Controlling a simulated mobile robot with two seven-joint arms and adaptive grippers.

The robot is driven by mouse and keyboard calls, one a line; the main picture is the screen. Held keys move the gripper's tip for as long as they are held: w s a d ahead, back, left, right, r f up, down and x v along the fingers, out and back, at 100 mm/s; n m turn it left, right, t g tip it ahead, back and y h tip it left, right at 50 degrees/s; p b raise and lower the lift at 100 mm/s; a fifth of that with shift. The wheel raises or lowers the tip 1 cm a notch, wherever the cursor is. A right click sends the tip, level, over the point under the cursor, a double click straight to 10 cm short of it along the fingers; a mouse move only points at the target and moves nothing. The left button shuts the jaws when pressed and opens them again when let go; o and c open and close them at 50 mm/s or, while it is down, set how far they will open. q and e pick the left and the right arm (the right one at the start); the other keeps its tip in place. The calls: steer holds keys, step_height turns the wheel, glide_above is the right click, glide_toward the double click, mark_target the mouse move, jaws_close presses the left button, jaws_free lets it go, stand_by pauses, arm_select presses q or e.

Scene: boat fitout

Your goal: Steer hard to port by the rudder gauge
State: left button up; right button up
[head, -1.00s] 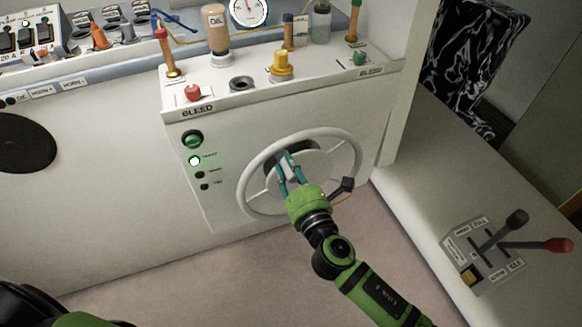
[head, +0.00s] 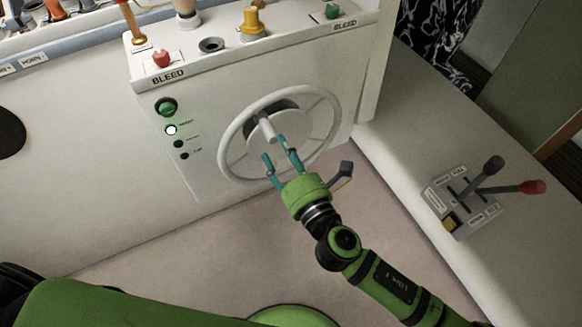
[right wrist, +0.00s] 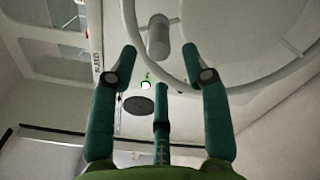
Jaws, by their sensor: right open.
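The white steering wheel (head: 333,142) is on the front of the white console, and its rim arcs across the top of the right wrist view (right wrist: 262,82). A pale cylindrical knob (head: 267,128) sticks out near its middle; it also shows in the right wrist view (right wrist: 158,40). My right gripper (head: 276,150) is open and empty in front of the wheel's lower part, its fingers just below the knob and apart from it. In the right wrist view its fingers (right wrist: 160,52) are spread. The rudder gauge is out of view now, and so is my left gripper.
A throttle box (head: 458,204) with a black-knobbed and a red-knobbed lever stands on the ledge at right. Left of the wheel are a green button (head: 166,106) and a lit lamp (head: 171,130). A red knob (head: 161,58) and yellow valve (head: 253,20) stand on the console top.

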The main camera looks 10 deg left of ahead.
steer(key=v, duration=0.5)
arm_select(q)
steer(key=shift+o, duration=0.3)
stand_by(0.8)
